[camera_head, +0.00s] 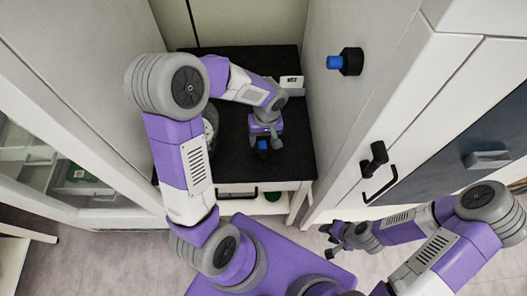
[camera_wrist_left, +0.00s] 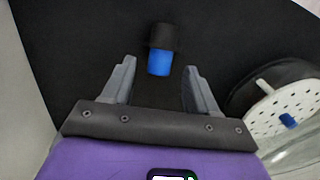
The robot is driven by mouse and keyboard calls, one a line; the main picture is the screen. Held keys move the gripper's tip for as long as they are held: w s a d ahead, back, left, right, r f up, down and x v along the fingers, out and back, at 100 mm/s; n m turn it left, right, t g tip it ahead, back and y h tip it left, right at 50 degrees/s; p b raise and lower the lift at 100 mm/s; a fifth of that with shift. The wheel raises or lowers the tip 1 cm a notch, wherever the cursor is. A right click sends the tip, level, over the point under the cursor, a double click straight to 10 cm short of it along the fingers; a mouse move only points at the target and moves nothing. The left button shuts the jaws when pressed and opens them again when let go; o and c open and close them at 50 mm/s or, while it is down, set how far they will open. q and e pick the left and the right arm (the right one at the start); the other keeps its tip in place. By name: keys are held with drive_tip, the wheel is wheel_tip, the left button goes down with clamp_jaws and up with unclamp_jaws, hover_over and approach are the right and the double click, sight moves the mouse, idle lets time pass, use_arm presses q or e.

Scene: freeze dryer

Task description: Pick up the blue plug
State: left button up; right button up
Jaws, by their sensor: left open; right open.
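The blue plug, with a black end, lies on the black table top; it shows in the head view (camera_head: 262,144) and in the left wrist view (camera_wrist_left: 160,62). My left gripper (camera_head: 264,141) is over the table, open, pointing down at the plug. In the left wrist view its two grey fingers (camera_wrist_left: 160,72) stand apart, one on each side of the plug's blue end, with gaps on both sides. The black end reaches beyond the fingertips. Whether the fingers are at the plug's height is hard to tell. My right gripper (camera_head: 326,242) is open and empty near the cabinet front, low right.
A blue-and-black fitting (camera_head: 345,62) sticks out of the white cabinet's side. A round vessel with a white perforated plate (camera_wrist_left: 268,108), bearing a small blue piece, stands beside the gripper. A white box (camera_head: 291,84) is at the table's back right. The cabinet has black handles (camera_head: 376,160).

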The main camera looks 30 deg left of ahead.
use_arm(q)
wheel_tip(320, 180, down, 2)
drive_tip(key=shift+f, duration=0.1)
clamp_jaws()
idle(0.4)
